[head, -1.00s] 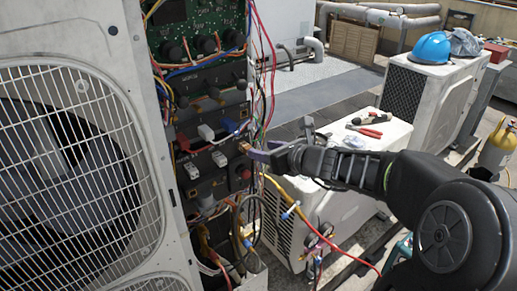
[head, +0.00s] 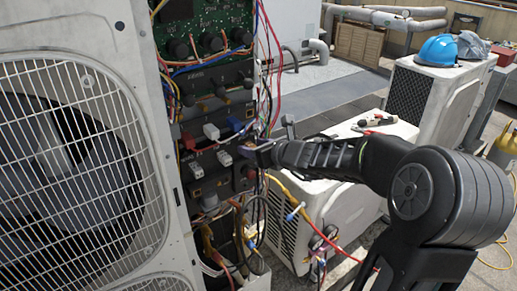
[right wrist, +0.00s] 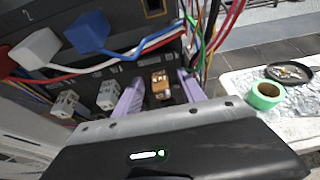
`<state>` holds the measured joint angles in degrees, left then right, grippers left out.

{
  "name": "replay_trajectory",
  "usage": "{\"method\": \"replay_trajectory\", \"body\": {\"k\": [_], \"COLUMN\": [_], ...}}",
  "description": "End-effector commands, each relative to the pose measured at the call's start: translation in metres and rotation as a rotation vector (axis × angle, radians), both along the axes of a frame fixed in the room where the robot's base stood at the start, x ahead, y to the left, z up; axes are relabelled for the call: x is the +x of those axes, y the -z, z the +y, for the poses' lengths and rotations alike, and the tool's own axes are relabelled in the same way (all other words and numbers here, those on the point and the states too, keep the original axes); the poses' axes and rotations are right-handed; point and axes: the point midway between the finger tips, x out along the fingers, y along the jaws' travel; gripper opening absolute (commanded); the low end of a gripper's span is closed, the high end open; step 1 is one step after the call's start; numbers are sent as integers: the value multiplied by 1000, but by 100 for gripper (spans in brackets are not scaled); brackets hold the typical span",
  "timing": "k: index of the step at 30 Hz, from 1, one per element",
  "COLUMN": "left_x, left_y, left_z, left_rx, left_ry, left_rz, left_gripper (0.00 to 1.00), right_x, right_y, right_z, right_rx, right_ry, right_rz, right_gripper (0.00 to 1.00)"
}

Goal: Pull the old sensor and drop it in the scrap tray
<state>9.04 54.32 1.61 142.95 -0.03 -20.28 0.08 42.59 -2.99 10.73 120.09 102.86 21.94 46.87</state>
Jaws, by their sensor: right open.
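A small amber-brown plug (right wrist: 161,84), which seems to be the old sensor, sits in a dark module of the opened condenser's control panel. In the right wrist view it lies between the two pale purple fingers of my right gripper (right wrist: 159,80). The fingers are apart, one on each side, with a visible gap to the plug. In the head view my right gripper (head: 262,148) is at the panel's right edge and hides the plug. A round dark dish (right wrist: 290,73) with small bits in it, perhaps the scrap tray, rests on the white unit. My left gripper is not in view.
White plugs (right wrist: 108,95), a blue plug (right wrist: 88,33) and a grey-white plug (right wrist: 34,47) crowd the panel. Loose coloured wires (head: 268,80) hang beside the gripper. A green tape roll (right wrist: 265,94) lies near the dish. Pliers (head: 377,121) and a blue helmet (head: 437,49) are farther back.

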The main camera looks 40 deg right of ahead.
Motion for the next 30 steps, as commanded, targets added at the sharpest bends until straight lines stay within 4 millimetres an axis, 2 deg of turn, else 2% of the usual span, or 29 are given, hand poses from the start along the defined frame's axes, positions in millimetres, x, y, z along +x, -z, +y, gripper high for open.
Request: {"method": "replay_trajectory", "body": {"k": [6, 23, 30], "left_x": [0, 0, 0], "left_y": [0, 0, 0], "left_z": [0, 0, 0], "left_rx": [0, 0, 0], "left_ry": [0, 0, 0], "left_rz": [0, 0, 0], "left_gripper": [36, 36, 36], "right_x": [0, 0, 0], "right_y": [0, 0, 0], "right_z": [0, 0, 0], "right_rx": [0, 0, 0], "right_ry": [1, 0, 0], "right_rz": [0, 0, 0], "right_gripper": [47, 1, 0]}}
